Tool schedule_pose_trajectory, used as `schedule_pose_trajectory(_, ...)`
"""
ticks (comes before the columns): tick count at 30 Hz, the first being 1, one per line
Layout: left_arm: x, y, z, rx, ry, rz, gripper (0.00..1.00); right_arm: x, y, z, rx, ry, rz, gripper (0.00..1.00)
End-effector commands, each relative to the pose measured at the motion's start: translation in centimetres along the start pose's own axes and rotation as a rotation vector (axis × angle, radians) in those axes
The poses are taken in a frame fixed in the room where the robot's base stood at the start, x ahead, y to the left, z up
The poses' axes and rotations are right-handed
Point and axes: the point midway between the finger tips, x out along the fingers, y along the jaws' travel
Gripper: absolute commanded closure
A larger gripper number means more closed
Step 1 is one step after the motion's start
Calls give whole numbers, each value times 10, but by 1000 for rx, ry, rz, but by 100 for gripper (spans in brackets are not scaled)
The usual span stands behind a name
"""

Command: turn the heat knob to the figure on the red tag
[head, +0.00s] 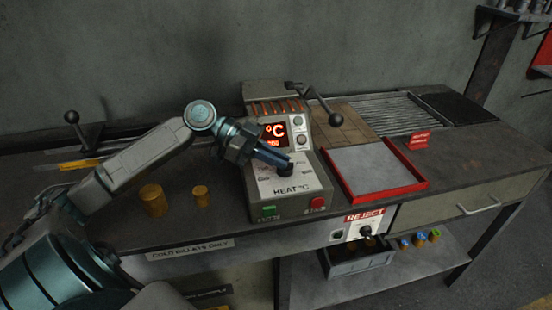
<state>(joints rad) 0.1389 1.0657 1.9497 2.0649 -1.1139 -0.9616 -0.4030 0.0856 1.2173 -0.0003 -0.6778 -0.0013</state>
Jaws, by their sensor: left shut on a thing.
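The heat knob (286,173) is dark and sits on the sloped pale panel marked "HEAT °C" (296,191) of the grey control box. My left gripper (284,163) comes in from the left and is shut on the knob, hiding part of it and the dial marks around it. Where the knob points cannot be read. A lit red display (273,134) shows "°C", with its figure partly covered by my gripper. A small red tag (421,140) stands on the bench at the right; its writing is too small to read. My right gripper is not in view.
A green button (269,211) and a red button (317,203) are on the box front. A ball-ended lever (323,110) rises behind it. A red-rimmed tray (405,188) lies to the right. Two brass billets (153,200) stand left, below my arm.

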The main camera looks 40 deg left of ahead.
Motion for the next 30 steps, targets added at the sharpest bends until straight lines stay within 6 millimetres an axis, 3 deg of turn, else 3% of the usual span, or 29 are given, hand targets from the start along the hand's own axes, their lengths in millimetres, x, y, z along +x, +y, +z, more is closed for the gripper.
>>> schedule_pose_trajectory(5,0,0,0,0,-1,0,100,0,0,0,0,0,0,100)
schedule_pose_trajectory(6,0,0,0,0,-1,0,86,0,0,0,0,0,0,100)
schedule_pose_trajectory(9,0,0,0,0,-1,0,68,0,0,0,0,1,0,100)
schedule_pose_trajectory(20,-2,0,1,0,-3,0,68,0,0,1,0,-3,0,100)
schedule_pose_trajectory(30,-28,0,2,-2,-8,-1,68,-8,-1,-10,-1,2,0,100)
